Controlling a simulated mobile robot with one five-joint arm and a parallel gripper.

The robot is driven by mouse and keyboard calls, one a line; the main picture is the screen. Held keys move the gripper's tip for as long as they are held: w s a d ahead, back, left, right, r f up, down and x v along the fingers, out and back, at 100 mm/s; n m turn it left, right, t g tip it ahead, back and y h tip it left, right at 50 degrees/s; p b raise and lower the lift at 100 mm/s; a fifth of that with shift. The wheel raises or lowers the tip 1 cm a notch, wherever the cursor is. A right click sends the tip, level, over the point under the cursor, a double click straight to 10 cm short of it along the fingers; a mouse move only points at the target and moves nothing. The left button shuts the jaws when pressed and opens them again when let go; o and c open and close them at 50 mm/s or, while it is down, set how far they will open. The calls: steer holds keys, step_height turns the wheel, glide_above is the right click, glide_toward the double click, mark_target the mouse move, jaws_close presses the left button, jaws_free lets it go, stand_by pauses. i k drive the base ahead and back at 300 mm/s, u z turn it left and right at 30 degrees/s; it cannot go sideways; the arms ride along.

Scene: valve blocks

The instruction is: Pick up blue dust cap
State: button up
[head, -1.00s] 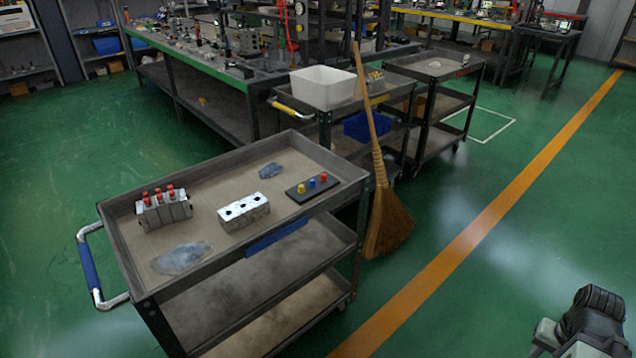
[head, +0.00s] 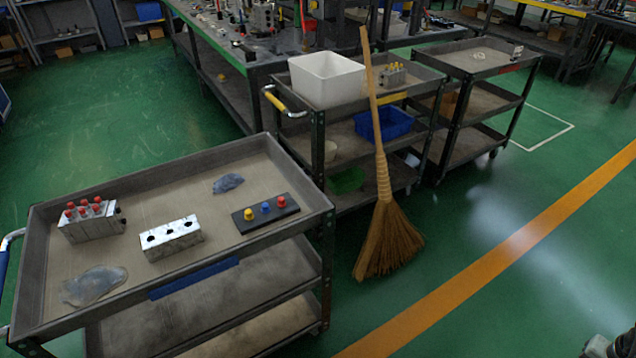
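The blue dust cap (head: 266,207) sits on a small black plate (head: 241,225) on the top shelf of the near cart. It stands between a yellow cap (head: 249,214) on its left and a red cap (head: 281,201) on its right. A silver block with dark holes (head: 171,239) lies left of the plate. Another silver block with several red caps (head: 91,220) stands further left. A small part of my arm (head: 620,346) shows at the bottom right corner, far from the cap. My gripper's fingers cannot be made out.
The near cart (head: 325,207) has a raised rim around its top. Crumpled bluish plastic pieces (head: 95,285) lie on it. A broom (head: 388,238) leans at its right against a second cart with a white bin (head: 326,78). Green floor is free to the right, along an orange line (head: 490,258).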

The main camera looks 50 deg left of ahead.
mark_target(265, 209)
steer(key=u, duration=0.15)
steer(key=i, duration=0.7)
steer(key=u, duration=4.3)
steer(key=i, duration=1)
